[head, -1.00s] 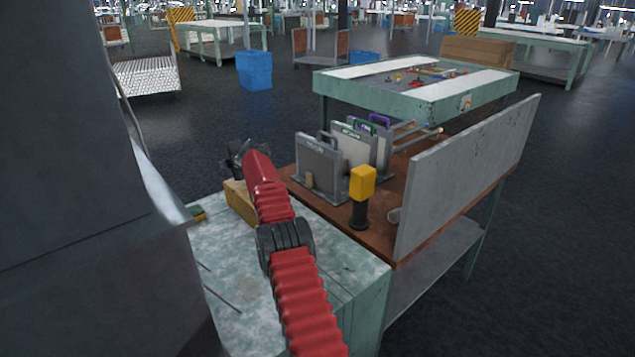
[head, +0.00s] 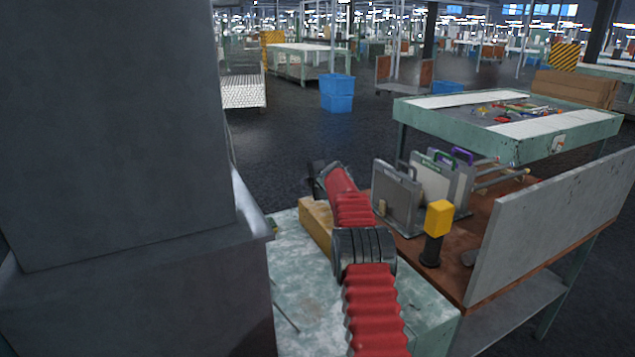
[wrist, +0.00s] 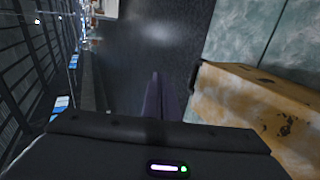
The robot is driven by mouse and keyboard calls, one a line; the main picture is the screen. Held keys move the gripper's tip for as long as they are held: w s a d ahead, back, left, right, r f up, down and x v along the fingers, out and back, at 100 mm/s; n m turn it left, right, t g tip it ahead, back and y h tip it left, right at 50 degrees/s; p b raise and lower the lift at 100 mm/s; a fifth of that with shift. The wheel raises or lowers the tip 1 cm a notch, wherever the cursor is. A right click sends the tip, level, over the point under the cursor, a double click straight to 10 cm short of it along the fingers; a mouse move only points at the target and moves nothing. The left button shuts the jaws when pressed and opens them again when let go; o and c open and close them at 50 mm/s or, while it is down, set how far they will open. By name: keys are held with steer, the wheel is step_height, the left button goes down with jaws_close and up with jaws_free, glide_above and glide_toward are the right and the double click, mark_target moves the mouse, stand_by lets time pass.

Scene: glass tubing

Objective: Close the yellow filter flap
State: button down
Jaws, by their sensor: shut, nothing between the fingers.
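A worn yellow piece (head: 316,224), which may be the filter flap, is at the far left edge of the pale green bench, partly hidden behind my red arm. In the wrist view a scuffed yellow part (wrist: 255,112) fills the right side, with dark marks on it. My gripper (head: 314,172) is beyond the yellow piece in the head view, small and partly hidden by the arm. In the wrist view my gripper (wrist: 157,85) is shut and empty, pointing over dark floor, left of the yellow part and apart from it. I cannot tell the flap's angle.
The pale green bench (head: 310,300) has a thin rod on it. To the right, a brown tabletop (head: 455,270) holds a yellow-headed black tool (head: 438,222), upright grey panels (head: 396,196) and a grey side board (head: 550,225). Dark floor lies beyond.

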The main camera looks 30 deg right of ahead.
steer(key=v, duration=1.1)
stand_by(0.3)
stand_by(0.5)
